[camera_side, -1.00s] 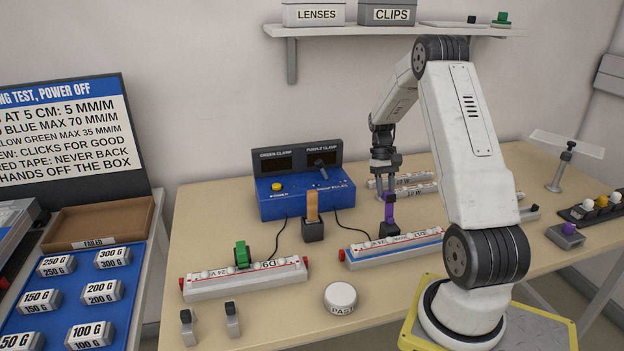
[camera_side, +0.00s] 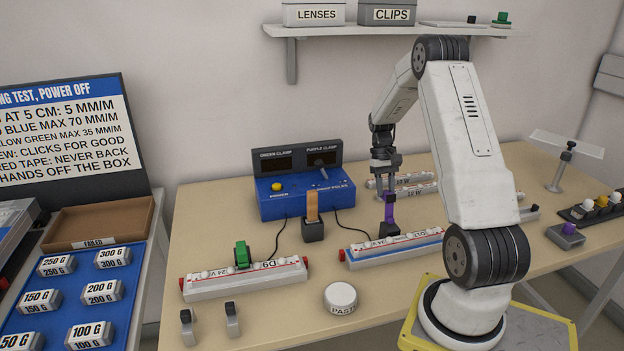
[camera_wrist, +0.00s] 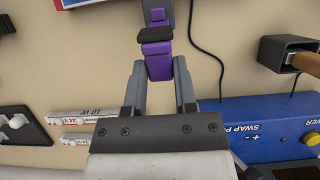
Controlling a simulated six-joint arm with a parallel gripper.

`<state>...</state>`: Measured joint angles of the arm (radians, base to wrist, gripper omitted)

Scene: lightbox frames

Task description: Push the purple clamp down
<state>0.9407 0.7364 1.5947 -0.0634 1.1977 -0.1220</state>
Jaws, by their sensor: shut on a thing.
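The purple clamp (camera_side: 389,208) stands upright at the lit bar with the blue base (camera_side: 365,252), its dark foot by the bar's back edge. My gripper (camera_side: 387,194) comes down from above and is shut on the upper part of the clamp. In the wrist view the purple clamp (camera_wrist: 157,58) sits between the fingertips of my gripper (camera_wrist: 159,68), with a black piece across it. Whether the clamp's foot touches the bar is hard to tell.
A second bar (camera_side: 215,286) with a green clamp (camera_side: 242,254) lies at left. A blue control box (camera_side: 300,203) stands behind, with cables running forward. A small holder with a wooden handle (camera_side: 312,206) and a round PAST pot (camera_side: 340,297) stand nearby. Bare table lies between.

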